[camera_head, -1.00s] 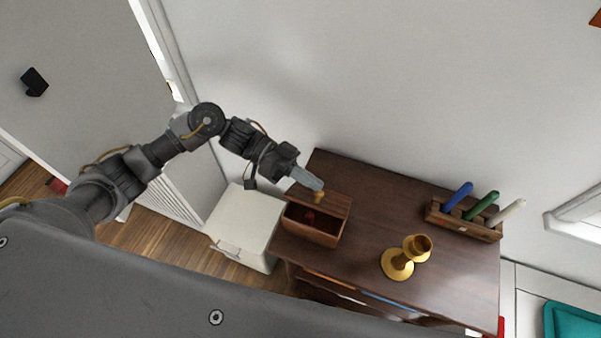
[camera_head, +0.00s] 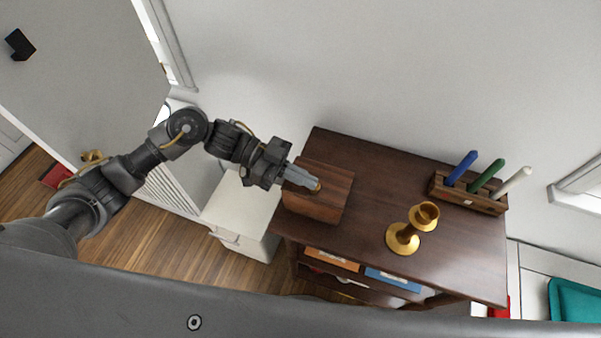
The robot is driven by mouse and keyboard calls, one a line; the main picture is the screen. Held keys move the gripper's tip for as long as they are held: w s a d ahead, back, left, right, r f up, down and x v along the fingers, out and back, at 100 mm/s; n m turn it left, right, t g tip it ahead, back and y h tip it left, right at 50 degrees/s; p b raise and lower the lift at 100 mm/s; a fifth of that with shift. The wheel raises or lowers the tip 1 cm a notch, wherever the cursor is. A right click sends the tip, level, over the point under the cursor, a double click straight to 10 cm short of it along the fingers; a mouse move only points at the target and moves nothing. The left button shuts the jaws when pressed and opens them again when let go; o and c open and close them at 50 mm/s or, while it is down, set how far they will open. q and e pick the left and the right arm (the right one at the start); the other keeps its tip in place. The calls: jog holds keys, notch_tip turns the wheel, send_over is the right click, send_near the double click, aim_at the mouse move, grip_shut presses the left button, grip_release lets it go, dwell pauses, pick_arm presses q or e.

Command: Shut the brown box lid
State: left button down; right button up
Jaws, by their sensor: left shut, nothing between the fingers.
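The brown wooden box (camera_head: 314,208) stands at the left end of the dark wooden table (camera_head: 375,190). Its lid (camera_head: 335,184) lies down over the top, and the inside of the box no longer shows. My left gripper (camera_head: 316,185) is shut and empty, with its fingertips at the lid's top, by a small gold knob. The fingers cover most of the knob. Whether the fingers touch the lid or the knob I cannot tell. My right gripper is not in view.
A gold goblet-like object (camera_head: 403,238) stands right of the box. A wooden holder (camera_head: 467,196) with blue, green and white sticks is at the table's right. A white cabinet (camera_head: 240,218) stands left of the table. The table's middle is clear.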

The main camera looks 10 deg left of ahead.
pick_arm(q)
jog(key=shift+s+a+f, duration=0.1)
jog(key=shift+f, duration=0.05)
jog(key=shift+a, duration=0.1)
jog(key=v, duration=1)
jog(key=shift+a, duration=0.3)
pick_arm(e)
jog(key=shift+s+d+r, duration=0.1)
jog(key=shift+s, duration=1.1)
